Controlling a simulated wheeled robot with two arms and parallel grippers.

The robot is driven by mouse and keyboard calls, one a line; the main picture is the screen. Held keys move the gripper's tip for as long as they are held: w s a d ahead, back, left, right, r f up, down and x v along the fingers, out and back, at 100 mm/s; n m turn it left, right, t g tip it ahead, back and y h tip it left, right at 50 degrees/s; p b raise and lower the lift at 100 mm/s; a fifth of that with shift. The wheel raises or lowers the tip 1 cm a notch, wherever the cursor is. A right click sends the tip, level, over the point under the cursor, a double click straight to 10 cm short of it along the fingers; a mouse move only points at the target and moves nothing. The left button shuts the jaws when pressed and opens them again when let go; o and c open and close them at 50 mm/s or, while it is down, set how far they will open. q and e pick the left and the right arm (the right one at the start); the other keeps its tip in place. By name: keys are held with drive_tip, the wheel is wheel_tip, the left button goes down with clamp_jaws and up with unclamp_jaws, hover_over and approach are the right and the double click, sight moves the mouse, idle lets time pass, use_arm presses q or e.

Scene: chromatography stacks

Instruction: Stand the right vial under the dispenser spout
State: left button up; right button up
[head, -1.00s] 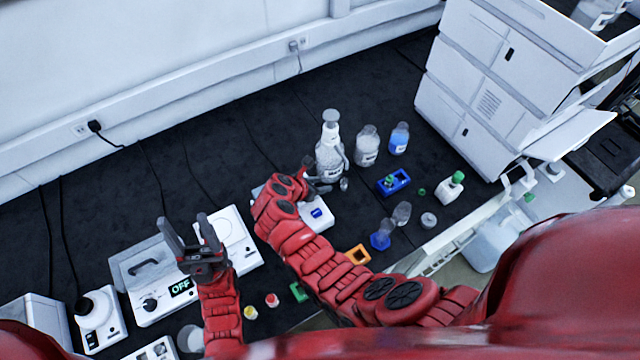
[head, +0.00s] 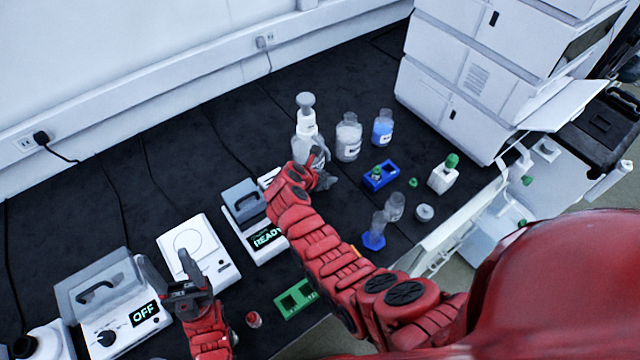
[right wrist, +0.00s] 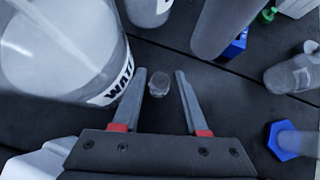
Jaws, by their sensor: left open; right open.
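The dispenser is a tall clear bottle with a white pump top (head: 307,120), standing on the dark bench; its lower part is partly hidden by my right arm. The large bottle lettered "WAT" (right wrist: 65,50) fills the left of the right wrist view. A small clear vial (right wrist: 158,84) stands on the bench, seen between the fingers of my right gripper (right wrist: 162,88), which is open and not touching it. In the head view my right gripper (head: 322,172) is beside the dispenser and hides the vial. My left gripper (head: 172,268) is open and empty by a white balance (head: 190,238).
A blue rack (head: 381,176) with a green-capped vial, a blue-based cylinder (head: 374,238) and a white green-capped bottle (head: 443,177) stand to the right. Two bottles (head: 348,138) (head: 383,128) stand behind. A grey cylinder (right wrist: 222,25) is close in the wrist view.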

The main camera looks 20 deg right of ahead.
drive_tip(key=shift+w+d+f, duration=0.15)
drive_tip(key=shift+d+f, duration=0.05)
drive_tip(key=shift+f, duration=0.05)
clamp_jaws()
idle(0.3)
